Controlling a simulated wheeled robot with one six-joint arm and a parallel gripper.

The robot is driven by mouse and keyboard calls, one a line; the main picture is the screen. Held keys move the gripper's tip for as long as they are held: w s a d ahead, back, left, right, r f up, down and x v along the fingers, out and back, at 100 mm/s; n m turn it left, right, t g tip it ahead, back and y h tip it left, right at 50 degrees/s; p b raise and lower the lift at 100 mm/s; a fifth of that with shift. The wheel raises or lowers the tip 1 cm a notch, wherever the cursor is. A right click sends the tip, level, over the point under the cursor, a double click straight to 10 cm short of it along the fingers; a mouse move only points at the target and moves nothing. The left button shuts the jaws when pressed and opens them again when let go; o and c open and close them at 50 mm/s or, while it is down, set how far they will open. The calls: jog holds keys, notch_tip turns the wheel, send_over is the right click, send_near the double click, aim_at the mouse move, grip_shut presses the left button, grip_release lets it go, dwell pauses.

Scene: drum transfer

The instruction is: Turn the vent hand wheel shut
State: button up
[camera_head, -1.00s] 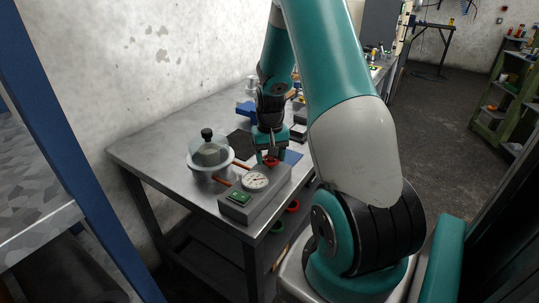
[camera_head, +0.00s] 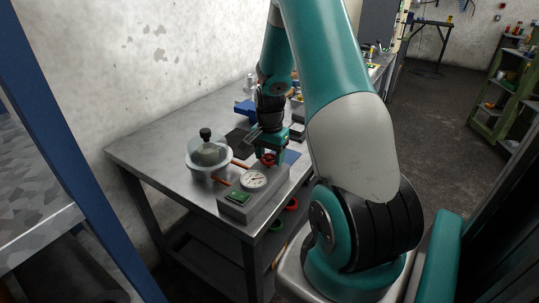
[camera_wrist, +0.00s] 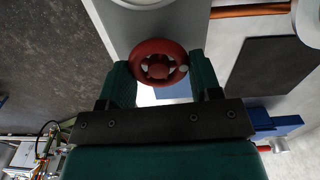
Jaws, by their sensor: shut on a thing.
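The red vent hand wheel (camera_wrist: 159,62) sits on top of the grey gauge box (camera_head: 238,206). It also shows small in the head view (camera_head: 268,160). My gripper (camera_wrist: 160,75) points down at the wheel, with one green finger on each side of its rim. The fingers are shut on the wheel. The box carries a round white dial (camera_head: 254,180) and a green display (camera_head: 238,198). The needle's reading is too small to tell.
A glass bell jar on a white base (camera_head: 209,155) stands left of the box, joined by a copper-coloured pipe. A dark mat (camera_head: 238,141) and a blue vise-like block (camera_head: 246,107) lie behind on the steel table (camera_head: 150,150). The left table area is clear.

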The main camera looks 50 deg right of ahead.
aim_at(270, 156)
jog(key=shift+m, duration=0.3)
jog(key=o, duration=0.9)
jog(key=shift+o, duration=0.2)
notch_tip(270, 156, up, 18)
jog(key=b, duration=0.1)
jog(key=shift+f, duration=0.25)
